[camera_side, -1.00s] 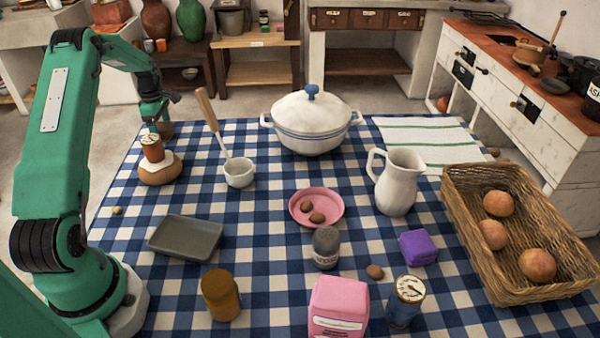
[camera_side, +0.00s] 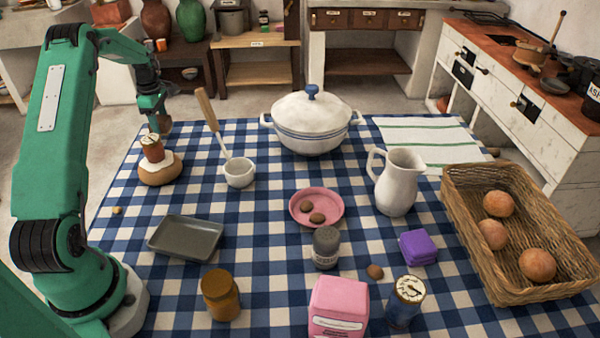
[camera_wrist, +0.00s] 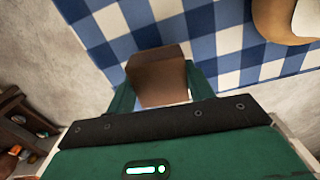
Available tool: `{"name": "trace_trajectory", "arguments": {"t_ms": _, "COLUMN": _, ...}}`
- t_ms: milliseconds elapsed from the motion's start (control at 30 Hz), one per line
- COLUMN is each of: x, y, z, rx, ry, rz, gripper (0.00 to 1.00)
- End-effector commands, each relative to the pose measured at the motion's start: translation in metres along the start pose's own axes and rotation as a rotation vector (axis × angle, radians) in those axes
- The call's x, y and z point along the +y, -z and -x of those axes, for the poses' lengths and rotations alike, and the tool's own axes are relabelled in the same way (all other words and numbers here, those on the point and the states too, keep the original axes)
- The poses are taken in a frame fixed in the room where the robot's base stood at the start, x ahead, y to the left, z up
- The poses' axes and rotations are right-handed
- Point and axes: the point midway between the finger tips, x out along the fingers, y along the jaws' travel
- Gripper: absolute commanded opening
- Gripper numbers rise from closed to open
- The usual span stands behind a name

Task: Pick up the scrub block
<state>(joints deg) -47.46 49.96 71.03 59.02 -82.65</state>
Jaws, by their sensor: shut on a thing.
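The scrub block shows in the wrist view as a plain brown block (camera_wrist: 158,72) between the two green fingers of my gripper (camera_wrist: 160,88). My gripper is shut on it. In the side view my gripper (camera_side: 152,104) is at the far left corner of the table, and the brown block (camera_side: 160,124) shows small and partly hidden below the fingers. The block appears to be held just above the table's edge; the exact gap below it is hard to tell.
The floor lies beyond the edge.

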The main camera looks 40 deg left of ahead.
Motion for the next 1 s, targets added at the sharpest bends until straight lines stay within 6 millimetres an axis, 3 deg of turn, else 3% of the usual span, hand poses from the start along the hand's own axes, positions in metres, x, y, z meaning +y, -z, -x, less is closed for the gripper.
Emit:
{"name": "trace_trajectory", "arguments": {"t_ms": 100, "x": 0.001, "y": -0.001, "z": 0.020, "rx": 0.001, "ry": -0.005, "rz": -0.001, "gripper": 0.28}}
{"name": "trace_trajectory", "arguments": {"t_ms": 600, "x": -0.035, "y": -0.081, "z": 0.069, "rx": 0.000, "ry": -0.002, "rz": -0.003, "gripper": 0.28}}
{"name": "trace_trajectory", "arguments": {"t_ms": 800, "x": -0.043, "y": -0.100, "z": 0.081, "rx": 0.000, "ry": -0.002, "rz": -0.001, "gripper": 0.28}}
{"name": "trace_trajectory", "arguments": {"t_ms": 1000, "x": -0.046, "y": -0.106, "z": 0.086, "rx": 0.000, "ry": -0.001, "rz": 0.000, "gripper": 0.28}}
